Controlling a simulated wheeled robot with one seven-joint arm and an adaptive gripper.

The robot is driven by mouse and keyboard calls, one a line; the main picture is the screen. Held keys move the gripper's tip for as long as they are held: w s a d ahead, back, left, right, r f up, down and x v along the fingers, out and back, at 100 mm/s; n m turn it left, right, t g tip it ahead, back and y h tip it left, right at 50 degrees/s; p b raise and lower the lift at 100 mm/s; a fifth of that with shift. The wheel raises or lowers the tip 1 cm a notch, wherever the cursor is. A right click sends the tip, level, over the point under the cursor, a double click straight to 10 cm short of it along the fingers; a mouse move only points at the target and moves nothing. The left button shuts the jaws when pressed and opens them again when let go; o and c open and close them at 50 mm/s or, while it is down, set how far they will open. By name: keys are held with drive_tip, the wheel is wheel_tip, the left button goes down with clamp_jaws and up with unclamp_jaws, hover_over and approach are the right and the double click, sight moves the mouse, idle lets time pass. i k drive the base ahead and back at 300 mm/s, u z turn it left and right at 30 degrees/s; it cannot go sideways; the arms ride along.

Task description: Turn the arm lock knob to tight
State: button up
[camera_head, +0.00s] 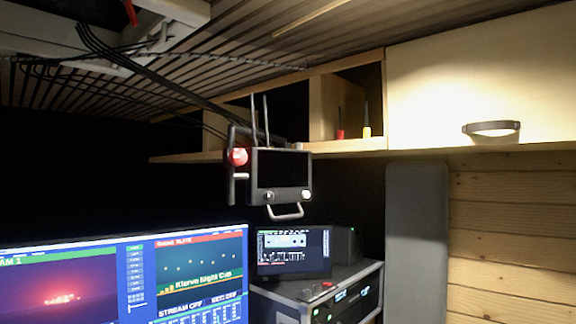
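A red round knob (238,156) sits on a dark arm bracket (232,185) that hangs below the shelf, just left of a small black monitor (281,172). The monitor has two round dials at its lower corners, two upright antennas and a light handle (285,212) underneath. The knob's marks are too small to read, so I cannot tell whether it is tight or loose. My gripper is not in view.
A large lit screen (120,285) fills the lower left. Behind it, a smaller screen (293,252) stands on a rack (350,285). A shelf edge (340,146) and a cream cabinet door (480,90) run above. Cables (160,85) hang at the upper left.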

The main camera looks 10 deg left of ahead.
sight(239, 157)
drive_tip(key=z, duration=0.65)
drive_tip(key=k, duration=1.35)
drive_tip(key=u, duration=1.15)
drive_tip(key=i, duration=0.5)
